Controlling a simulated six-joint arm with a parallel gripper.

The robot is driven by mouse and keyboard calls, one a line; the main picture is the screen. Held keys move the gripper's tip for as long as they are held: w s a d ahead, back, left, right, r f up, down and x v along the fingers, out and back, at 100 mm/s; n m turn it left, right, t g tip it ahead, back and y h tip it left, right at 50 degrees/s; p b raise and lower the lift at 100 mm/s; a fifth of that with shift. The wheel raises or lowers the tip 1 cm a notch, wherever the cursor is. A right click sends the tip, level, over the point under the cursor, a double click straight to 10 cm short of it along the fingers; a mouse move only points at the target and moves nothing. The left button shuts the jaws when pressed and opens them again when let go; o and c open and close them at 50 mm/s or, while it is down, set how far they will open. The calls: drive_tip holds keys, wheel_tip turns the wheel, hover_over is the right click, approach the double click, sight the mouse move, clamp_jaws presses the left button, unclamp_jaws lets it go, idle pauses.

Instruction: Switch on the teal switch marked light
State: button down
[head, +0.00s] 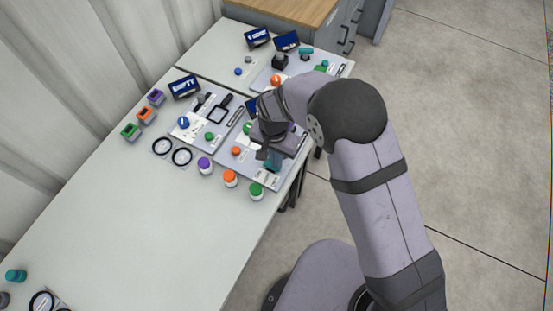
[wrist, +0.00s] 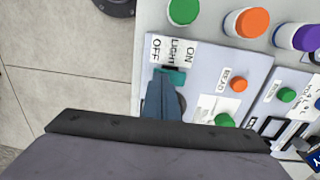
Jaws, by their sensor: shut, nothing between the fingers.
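The teal switch (wrist: 174,75) sits on a pale panel in the wrist view, beside a white label reading LIGHT with OFF at left and ON at right. In the head view a teal part (head: 273,162) shows just below my gripper (head: 266,153). My gripper (wrist: 166,82) is shut with nothing in it. Its fingertips overlap the near side of the switch in the wrist view. I cannot tell whether they touch it. The fingers hide part of the switch, and which side it is set to is unclear.
The panel also holds an orange knob (wrist: 239,85) and a green knob (wrist: 224,120). Green (head: 256,191), orange (head: 230,178) and purple (head: 205,165) capped jars stand along its edge.

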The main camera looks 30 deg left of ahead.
drive_tip(key=shift+d+f+b, duration=0.1)
drive_tip(key=shift+f+b, duration=0.2)
drive_tip(key=shift+f, duration=0.15)
drive_tip(key=shift+s+r, duration=0.1)
drive_tip(key=shift+r, duration=0.15)
drive_tip(key=shift+a, duration=0.2)
drive_tip(key=shift+a+r, duration=0.15)
drive_tip(key=shift+a, duration=0.55)
drive_tip(key=shift+d, duration=0.1)
drive_tip(key=shift+r+p, duration=0.15)
drive_tip(key=shift+p, duration=0.15)
